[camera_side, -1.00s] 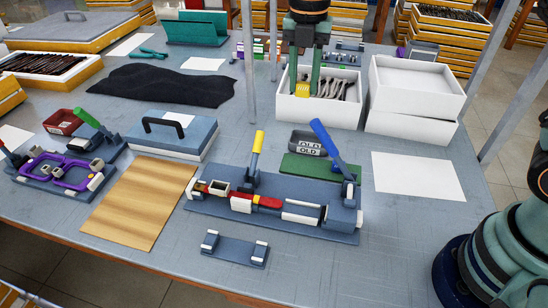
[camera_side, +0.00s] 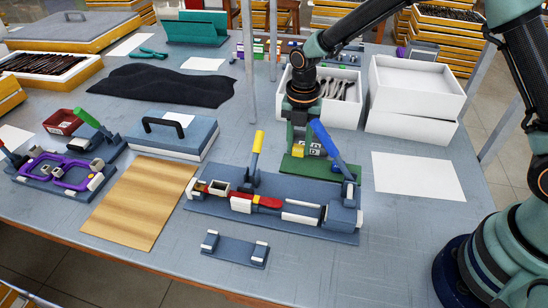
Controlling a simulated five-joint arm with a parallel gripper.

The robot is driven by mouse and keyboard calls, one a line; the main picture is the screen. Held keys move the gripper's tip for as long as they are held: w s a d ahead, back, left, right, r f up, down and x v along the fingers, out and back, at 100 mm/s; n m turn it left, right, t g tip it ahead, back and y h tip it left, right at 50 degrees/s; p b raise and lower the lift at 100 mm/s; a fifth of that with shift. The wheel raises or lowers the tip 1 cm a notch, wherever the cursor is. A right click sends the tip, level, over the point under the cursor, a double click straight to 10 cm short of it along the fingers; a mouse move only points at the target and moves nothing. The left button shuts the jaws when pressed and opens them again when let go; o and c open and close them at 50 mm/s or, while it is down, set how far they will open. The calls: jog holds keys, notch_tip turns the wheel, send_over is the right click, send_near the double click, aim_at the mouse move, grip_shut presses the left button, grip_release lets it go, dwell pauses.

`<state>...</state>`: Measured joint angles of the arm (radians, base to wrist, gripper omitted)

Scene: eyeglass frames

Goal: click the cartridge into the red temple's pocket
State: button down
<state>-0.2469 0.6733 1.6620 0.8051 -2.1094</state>
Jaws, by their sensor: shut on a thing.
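My gripper (camera_side: 299,150) points down beside the grey tray marked OLD (camera_side: 316,149), in front of the white bin. It is shut on a small yellow piece (camera_side: 299,154), which may be the cartridge; the fingers hide part of it. The red temple (camera_side: 263,202) lies in the blue-grey fixture (camera_side: 285,224), in front of and to the left of my gripper. The pocket is too small to make out. A yellow-handled clamp (camera_side: 257,146) and a blue-handled clamp (camera_side: 325,142) stand up on the fixture.
A green mat (camera_side: 291,172) lies behind the fixture. A white bin (camera_side: 347,112) with metal parts stands behind my gripper. A small blue-grey stand (camera_side: 235,250) is in front, a wooden board (camera_side: 135,205) at left. A white sheet (camera_side: 418,176) lies flat at right.

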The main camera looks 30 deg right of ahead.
aim_at(299, 146)
jog(key=shift+f, duration=1.3)
jog(key=shift+f, duration=0.2)
jog(key=c, duration=0.5)
grip_release()
jog(key=shift+c, duration=0.2)
